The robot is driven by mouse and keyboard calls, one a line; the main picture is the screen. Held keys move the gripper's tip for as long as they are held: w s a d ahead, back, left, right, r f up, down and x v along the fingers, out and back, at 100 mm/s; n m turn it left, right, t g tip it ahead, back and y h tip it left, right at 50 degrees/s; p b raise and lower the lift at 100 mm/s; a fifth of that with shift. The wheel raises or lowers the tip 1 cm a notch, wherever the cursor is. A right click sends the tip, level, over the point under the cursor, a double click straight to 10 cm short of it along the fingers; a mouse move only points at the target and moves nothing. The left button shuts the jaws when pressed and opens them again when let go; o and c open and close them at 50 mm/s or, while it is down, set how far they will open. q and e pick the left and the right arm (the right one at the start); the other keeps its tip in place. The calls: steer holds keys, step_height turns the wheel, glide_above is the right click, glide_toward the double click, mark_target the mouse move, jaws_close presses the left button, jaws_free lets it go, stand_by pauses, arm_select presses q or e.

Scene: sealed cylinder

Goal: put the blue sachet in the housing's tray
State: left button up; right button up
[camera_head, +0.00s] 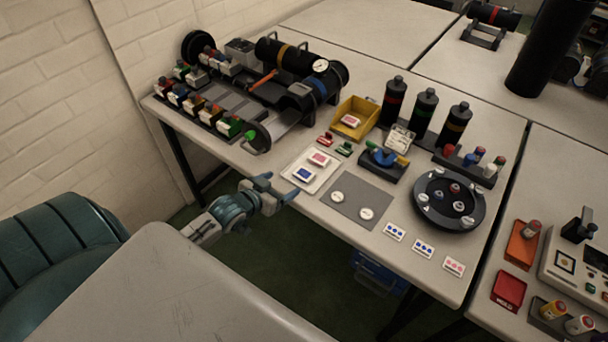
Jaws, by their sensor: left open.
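The blue sachet (303,174), a small white packet with a blue mark, lies on a white plate (327,181) near the table's front edge. A red-marked sachet (319,158) lies behind it on the same plate. The black cylindrical housing (325,82) lies on its side at the back left; a long grey open trough (285,121), which may be its tray, extends from it toward the front. My left gripper (283,187) is open and empty, just off the front edge, below and left of the blue sachet. My right gripper is not in view.
Behind the plate are small red and green clips and a yellow bin (356,118). A grey mat (356,203) with two white discs lies to the right, then a black round carousel (448,199). Black bottles (424,115) stand behind. Racks (195,100) fill the left end.

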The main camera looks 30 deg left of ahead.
arm_select(q)
glide_toward(305, 173)
steer(key=shift+w+f, duration=0.1)
steer(key=shift+w, duration=0.95)
steer(key=shift+f+p+x, duration=0.2)
steer(key=shift+x, duration=1.35)
steer(key=shift+f+p+x, duration=0.15)
steer(key=shift+f+x, duration=0.05)
steer(key=shift+x, duration=1.3)
steer(key=shift+s, duration=0.25)
steer(key=c, duration=1.1)
steer(key=shift+r, duration=0.15)
